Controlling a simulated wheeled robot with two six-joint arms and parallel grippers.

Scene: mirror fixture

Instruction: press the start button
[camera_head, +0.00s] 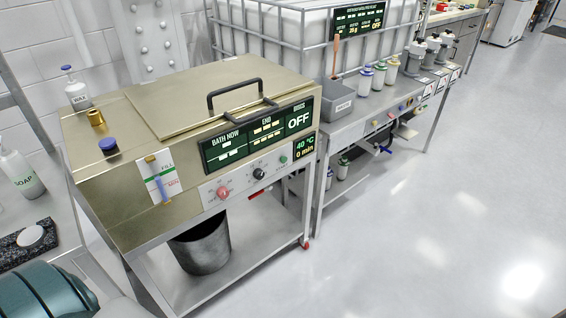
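A brass-coloured bath machine (140,200) stands at the left on a metal frame. Its sloped front panel has a red button (223,193), a black knob (259,174) and a green button (283,159). Their small labels are too small to read, so I cannot tell which is marked start. The display (258,135) above them reads "BATH NOW", "END" and "OFF". Neither of my grippers is in view.
A dark bucket (201,246) stands on the shelf under the machine. A second bench (350,132) to the right holds a grey bin (334,101) and several bottles. A soap bottle (22,175) stands at the left. The floor (430,220) in front is clear.

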